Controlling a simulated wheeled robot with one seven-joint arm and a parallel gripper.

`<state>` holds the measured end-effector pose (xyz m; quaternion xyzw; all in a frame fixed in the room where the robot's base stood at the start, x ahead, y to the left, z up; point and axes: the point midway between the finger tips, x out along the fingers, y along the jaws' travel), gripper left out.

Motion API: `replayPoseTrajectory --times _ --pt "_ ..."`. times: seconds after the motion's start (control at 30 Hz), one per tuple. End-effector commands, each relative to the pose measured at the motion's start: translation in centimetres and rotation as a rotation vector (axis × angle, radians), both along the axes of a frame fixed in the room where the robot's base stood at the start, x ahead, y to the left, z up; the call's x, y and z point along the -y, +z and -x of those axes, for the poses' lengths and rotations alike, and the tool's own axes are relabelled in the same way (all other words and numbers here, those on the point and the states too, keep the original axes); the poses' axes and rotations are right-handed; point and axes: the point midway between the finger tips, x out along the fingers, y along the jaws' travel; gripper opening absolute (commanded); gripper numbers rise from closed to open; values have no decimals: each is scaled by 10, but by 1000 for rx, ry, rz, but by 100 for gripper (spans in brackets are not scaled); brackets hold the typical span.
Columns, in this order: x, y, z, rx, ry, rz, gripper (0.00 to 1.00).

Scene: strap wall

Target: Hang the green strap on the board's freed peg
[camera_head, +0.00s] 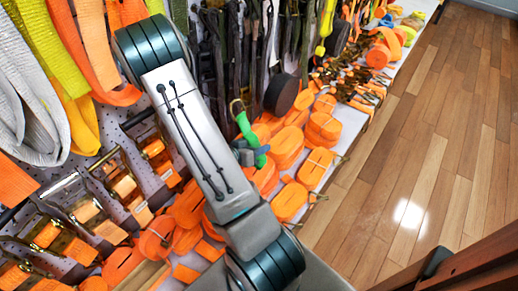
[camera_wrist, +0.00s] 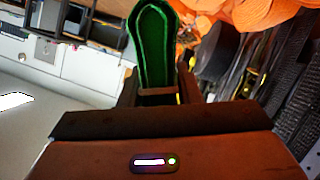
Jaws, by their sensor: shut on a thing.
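The green strap (camera_head: 247,130) hangs in the middle of the head view as a narrow curved band, with a metal-looking ring near its upper end. In the wrist view the green strap (camera_wrist: 153,45) shows as a long loop rising from between the fingers. My gripper (camera_head: 245,152) is shut on it, mostly hidden behind my arm in the head view. In the wrist view my gripper (camera_wrist: 157,95) pinches the loop's lower end. The pegboard (camera_head: 108,135) shows in pieces at the left.
Grey webbing (camera_head: 28,100) and yellow and orange straps hang at the upper left. Ratchet buckles (camera_head: 75,205) line the board below. Orange strap rolls (camera_head: 290,200) and a black roll (camera_head: 281,94) crowd the shelf beyond my arm. The wooden floor (camera_head: 430,130) at right is clear.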

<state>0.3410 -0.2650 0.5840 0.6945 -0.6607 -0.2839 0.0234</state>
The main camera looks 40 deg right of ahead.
Motion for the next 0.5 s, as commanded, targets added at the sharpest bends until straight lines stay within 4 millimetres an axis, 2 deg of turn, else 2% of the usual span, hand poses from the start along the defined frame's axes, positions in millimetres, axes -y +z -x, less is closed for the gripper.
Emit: replayPoseTrajectory --times 0.5 --pt "-4 -3 -32 2 2 0 1"
